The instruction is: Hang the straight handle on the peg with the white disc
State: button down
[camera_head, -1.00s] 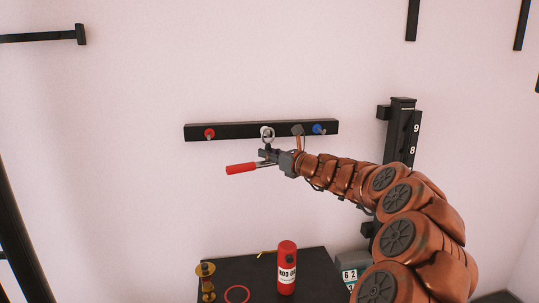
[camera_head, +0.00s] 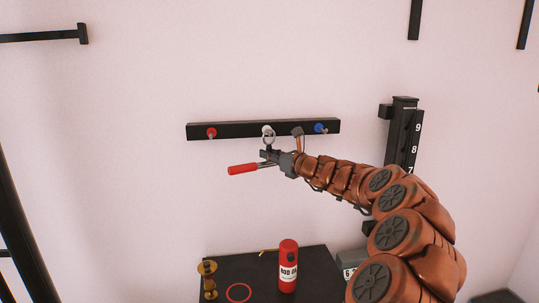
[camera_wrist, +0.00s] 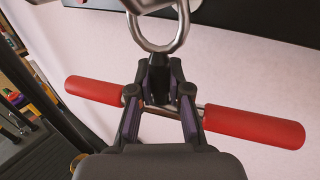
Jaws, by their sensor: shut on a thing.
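The straight handle has two red grips (camera_wrist: 255,124) on a metal bar, with a metal ring (camera_wrist: 160,30) above it. In the head view its left red grip (camera_head: 243,169) shows and the ring (camera_head: 269,139) stands just below the white disc (camera_head: 267,129) of the middle peg. My gripper (camera_head: 270,154) is shut on the middle of the handle, as the wrist view also shows (camera_wrist: 158,90). The ring overlaps the white-disc peg in the picture. I cannot tell whether the peg passes through the ring.
The black rail (camera_head: 230,130) on the wall also bears a red-disc peg (camera_head: 211,133) at left and a blue-disc peg (camera_head: 319,128) at right. Below stands a dark table (camera_head: 240,268) with a red bottle (camera_head: 288,268) and a brass object (camera_head: 208,280). The wall left of the handle is clear.

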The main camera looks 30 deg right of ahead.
jog(key=c, duration=1)
grip_release()
jog(key=shift+c, duration=0.2)
jog(key=v, duration=1.2)
